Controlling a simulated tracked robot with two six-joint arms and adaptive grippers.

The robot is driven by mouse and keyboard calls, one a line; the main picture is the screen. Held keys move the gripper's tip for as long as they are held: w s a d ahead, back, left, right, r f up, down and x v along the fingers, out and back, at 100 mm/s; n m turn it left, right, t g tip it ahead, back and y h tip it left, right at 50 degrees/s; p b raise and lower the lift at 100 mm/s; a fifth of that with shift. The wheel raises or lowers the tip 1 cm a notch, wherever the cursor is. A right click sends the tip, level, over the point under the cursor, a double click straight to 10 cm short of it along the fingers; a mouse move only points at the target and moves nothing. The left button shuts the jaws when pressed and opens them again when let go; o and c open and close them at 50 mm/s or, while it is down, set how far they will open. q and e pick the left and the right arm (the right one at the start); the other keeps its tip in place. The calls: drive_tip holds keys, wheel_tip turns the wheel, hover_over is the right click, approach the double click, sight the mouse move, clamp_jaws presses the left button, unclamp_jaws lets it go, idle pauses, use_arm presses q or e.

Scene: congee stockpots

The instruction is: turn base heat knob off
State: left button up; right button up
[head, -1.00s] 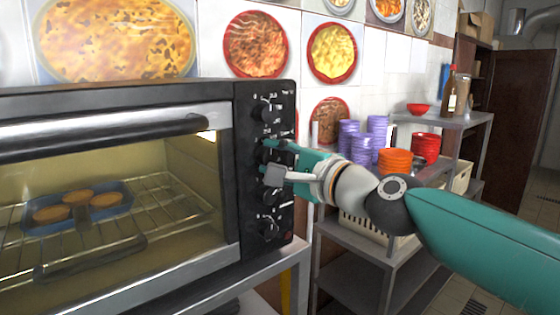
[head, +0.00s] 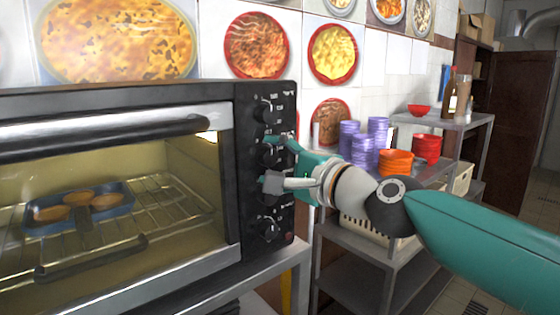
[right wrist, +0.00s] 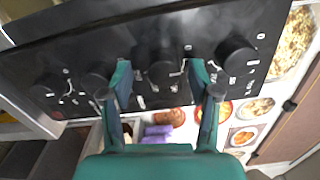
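The black toaster oven (head: 244,200) stands at the left with a column of round black knobs on its right-hand panel. My right gripper (head: 274,162) is at this panel, its teal fingers open above and below the second knob from the top (head: 268,155). In the right wrist view, that knob (right wrist: 166,73) lies between the two fingertips (right wrist: 161,80), with a gap on each side. Other knobs show on either side of the fingers. I cannot read which label is base heat. My left gripper is not in view.
A blue tray of round baked items (head: 78,206) sits on the rack behind the oven's glass door. To the right, a metal shelf holds purple cups (head: 361,150), orange bowls (head: 395,163) and red bowls (head: 426,148). Food pictures cover the wall behind.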

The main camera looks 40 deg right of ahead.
drive_tip(key=shift+s+d, duration=0.1)
drive_tip(key=shift+s+r, duration=0.1)
drive_tip(key=shift+s, duration=0.15)
drive_tip(key=s, duration=1.1)
drive_tip(key=shift+s+d, duration=0.15)
drive_tip(key=shift+d, duration=0.3)
